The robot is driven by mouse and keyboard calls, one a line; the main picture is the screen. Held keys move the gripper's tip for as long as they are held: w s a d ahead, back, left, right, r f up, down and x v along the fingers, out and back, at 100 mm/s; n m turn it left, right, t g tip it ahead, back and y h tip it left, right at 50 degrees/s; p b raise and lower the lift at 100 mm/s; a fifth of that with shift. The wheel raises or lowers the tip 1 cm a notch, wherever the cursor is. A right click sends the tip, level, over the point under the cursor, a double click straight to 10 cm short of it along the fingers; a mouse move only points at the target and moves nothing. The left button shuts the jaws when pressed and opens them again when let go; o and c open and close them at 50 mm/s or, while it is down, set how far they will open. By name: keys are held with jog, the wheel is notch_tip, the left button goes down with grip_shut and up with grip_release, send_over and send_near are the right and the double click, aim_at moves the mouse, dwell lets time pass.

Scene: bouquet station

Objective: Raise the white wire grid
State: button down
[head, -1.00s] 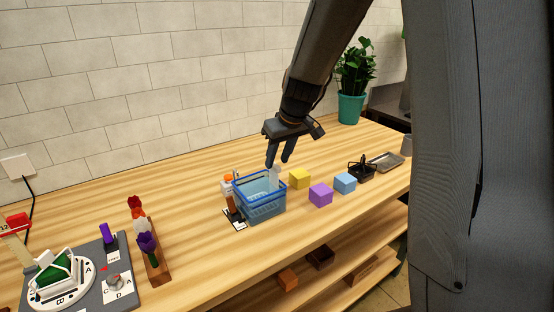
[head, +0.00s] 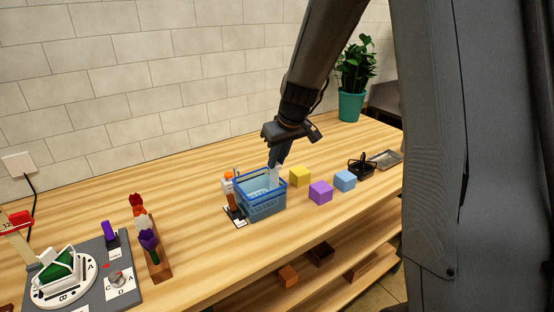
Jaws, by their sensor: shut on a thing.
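My gripper (head: 273,166) points down over the right part of the blue basket (head: 262,210). It is shut on a small white piece (head: 274,175) that reaches down into the basket. The white piece seems to be the white wire grid, but it is too small to make out any wires. Its lower part is hidden by the basket's wall, so I cannot tell whether it touches the basket's floor.
Yellow (head: 299,176), purple (head: 321,192) and light blue (head: 345,180) blocks stand right of the basket. A black wire holder (head: 361,168) and a grey tray (head: 385,159) lie farther right. A flower rack (head: 158,262) stands left.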

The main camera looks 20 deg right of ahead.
notch_tip(320, 180, up, 8)
jog(key=p, duration=0.3)
jog(key=shift+f, duration=0.2)
jog(key=shift+w+r, duration=0.1)
jog(key=shift+r, duration=0.05)
jog(key=c, duration=1.7)
grip_release()
jog(key=shift+r, duration=0.1)
jog(key=shift+b+v, duration=1.2)
jog(key=shift+v, duration=2.65)
